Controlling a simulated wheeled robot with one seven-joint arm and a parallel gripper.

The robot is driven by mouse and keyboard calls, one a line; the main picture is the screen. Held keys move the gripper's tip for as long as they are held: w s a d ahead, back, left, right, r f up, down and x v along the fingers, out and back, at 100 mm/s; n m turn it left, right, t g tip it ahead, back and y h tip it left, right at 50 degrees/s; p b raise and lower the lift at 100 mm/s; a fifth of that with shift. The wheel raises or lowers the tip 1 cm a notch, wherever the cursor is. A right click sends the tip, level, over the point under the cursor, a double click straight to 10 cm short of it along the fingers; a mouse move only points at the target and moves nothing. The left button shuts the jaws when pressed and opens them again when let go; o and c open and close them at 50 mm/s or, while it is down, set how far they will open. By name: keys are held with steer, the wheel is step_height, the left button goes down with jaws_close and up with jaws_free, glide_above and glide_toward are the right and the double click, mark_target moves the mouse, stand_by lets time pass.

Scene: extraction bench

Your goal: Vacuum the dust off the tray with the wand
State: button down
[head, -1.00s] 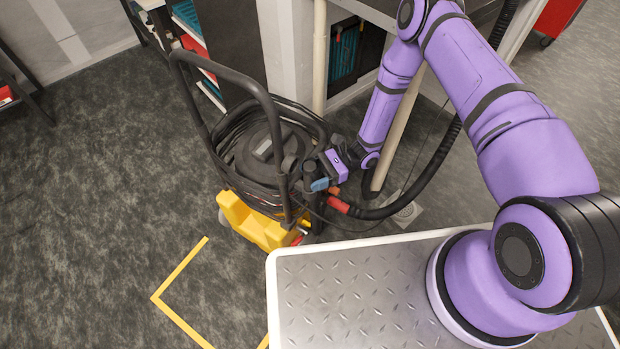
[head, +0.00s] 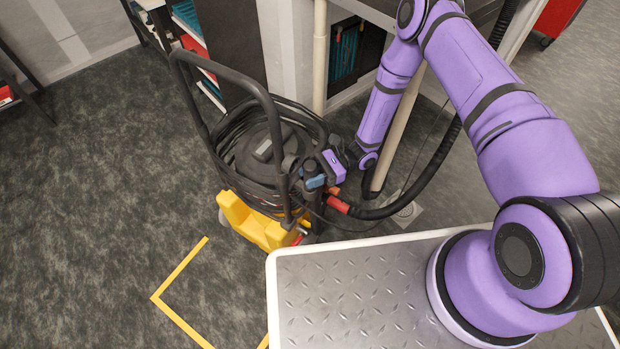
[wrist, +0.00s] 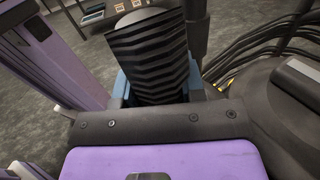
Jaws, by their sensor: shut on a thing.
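My gripper (head: 314,180) is at the near right side of the black vacuum machine (head: 262,150). In the wrist view its blue fingers (wrist: 158,84) are shut around a black ribbed piece (wrist: 150,50) with a grey rounded end. This looks like a grip, perhaps the wand's; the rest of it is hidden behind the gripper. A black hose (head: 432,172) with a red collar (head: 338,204) runs from just below my gripper to the right and up. I cannot make out the tray or any dust.
The vacuum has a tall black push handle (head: 188,92), coiled cable and a yellow base (head: 252,222). A pale post (head: 320,60) and shelves (head: 345,50) stand behind. A floor drain (head: 405,209) lies to the right. Open floor (head: 90,190) with yellow tape lies left.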

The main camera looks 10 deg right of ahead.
mark_target(310, 164)
steer(key=shift+r, duration=3.9)
